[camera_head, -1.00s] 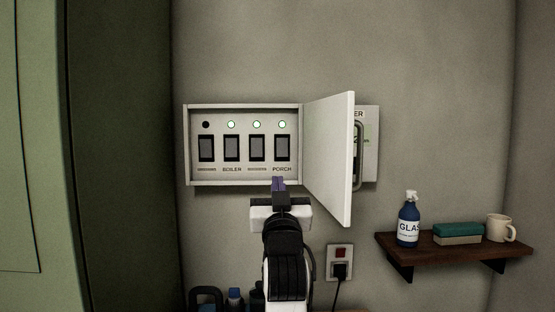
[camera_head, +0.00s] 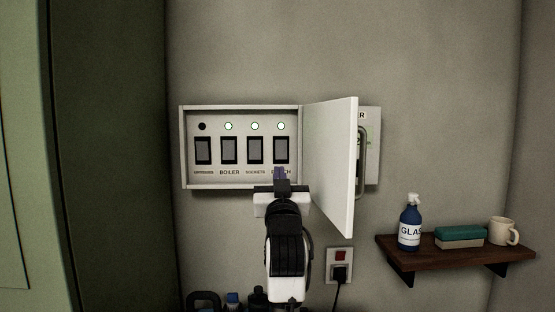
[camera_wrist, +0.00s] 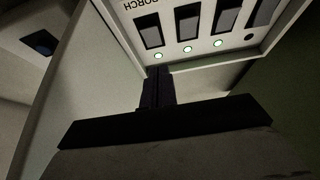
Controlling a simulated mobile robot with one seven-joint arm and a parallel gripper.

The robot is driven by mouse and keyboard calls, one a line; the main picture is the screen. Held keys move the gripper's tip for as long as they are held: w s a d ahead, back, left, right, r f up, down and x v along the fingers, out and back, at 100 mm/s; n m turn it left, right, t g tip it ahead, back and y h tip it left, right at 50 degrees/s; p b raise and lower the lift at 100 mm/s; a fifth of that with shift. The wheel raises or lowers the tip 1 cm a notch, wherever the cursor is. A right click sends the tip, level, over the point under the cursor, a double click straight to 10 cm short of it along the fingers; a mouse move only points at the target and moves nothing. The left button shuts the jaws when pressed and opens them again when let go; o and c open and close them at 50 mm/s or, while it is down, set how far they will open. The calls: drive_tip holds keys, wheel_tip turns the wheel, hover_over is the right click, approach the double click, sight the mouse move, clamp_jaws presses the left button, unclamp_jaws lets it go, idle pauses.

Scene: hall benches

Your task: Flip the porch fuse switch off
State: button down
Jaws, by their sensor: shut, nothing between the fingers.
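The open fuse box (camera_head: 240,108) is on the wall, with a row of dark rocker switches. The porch switch (camera_head: 281,151) is the rightmost; its label is partly covered by my fingers. The green light (camera_head: 281,126) above it is lit. My gripper (camera_head: 280,173) is shut and empty, its fingertips in front of the label just below the porch switch. In the wrist view, upside down, the porch switch (camera_wrist: 151,32) is at the left end of the row, and the shut fingertips (camera_wrist: 158,70) appear near its light. I cannot tell whether they touch the box.
The box door (camera_head: 332,165) stands open to the right of my gripper. The boiler switch (camera_head: 228,151) and sockets switch (camera_head: 255,151) have lit lights; the leftmost switch (camera_head: 203,151) has a dark one. A wall socket (camera_head: 340,265) and a shelf (camera_head: 455,252) with bottle and mug are lower right.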

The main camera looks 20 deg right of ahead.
sight(277, 156)
drive_tip(key=w+p, duration=0.1)
drive_tip(key=w, duration=0.1)
drive_tip(key=w+d+r+p, duration=0.1)
drive_tip(key=w, duration=0.2)
drive_tip(key=w+d+p, duration=0.1)
drive_tip(key=w+p, duration=0.1)
drive_tip(key=shift+w+d+r, duration=0.1)
drive_tip(key=shift+w+r, duration=0.2)
drive_tip(key=shift+w, duration=0.1)
drive_tip(key=shift+w+f, duration=0.15)
drive_tip(key=shift+w, duration=0.1)
drive_tip(key=shift+d, duration=0.1)
drive_tip(key=shift+f, duration=0.1)
